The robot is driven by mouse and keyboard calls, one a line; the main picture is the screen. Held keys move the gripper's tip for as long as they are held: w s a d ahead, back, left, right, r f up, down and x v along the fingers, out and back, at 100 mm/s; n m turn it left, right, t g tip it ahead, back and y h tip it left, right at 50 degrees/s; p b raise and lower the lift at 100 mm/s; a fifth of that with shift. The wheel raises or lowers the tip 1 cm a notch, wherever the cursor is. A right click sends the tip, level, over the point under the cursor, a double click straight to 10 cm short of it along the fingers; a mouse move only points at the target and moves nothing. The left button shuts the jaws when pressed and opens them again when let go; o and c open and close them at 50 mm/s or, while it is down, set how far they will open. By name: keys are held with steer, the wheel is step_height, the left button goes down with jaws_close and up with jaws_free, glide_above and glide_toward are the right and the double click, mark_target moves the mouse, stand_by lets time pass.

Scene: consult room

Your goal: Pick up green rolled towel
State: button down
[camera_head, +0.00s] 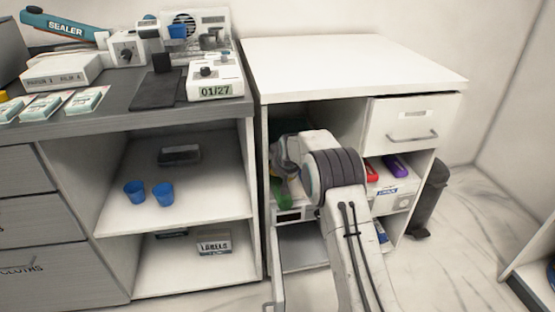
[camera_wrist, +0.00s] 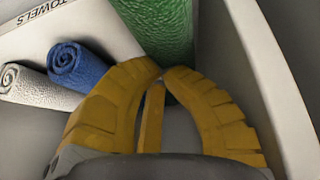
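The green rolled towel (camera_wrist: 160,28) fills the top middle of the wrist view, just beyond my fingertips. In the head view a green part of it (camera_head: 284,191) shows inside the right cabinet, left of my arm. My gripper (camera_wrist: 165,70) has yellow fingers whose tips come close together in front of the towel's near end. A third yellow finger shows between them. I cannot tell whether the fingers press on the towel. In the head view my wrist hides the fingers and most of the towel.
A blue rolled towel (camera_wrist: 78,66) and a white one (camera_wrist: 35,88) lie left of my fingers, near a white "TOWELS" label board (camera_wrist: 75,22). A pale cabinet panel (camera_wrist: 272,80) stands close on the right. The cabinet's white top (camera_head: 350,62) is clear and lies above my wrist.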

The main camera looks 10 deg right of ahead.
steer(key=shift+f, duration=0.15)
steer(key=shift+w+r+p, duration=0.1)
steer(key=shift+r+p, duration=0.45)
steer(key=shift+r, duration=0.2)
steer(key=shift+s+f, duration=0.15)
steer(key=shift+s, duration=0.15)
steer(key=s+p, duration=0.1)
steer(key=s, duration=2.3)
steer(key=shift+s+p, duration=0.25)
steer(key=shift+p, duration=0.15)
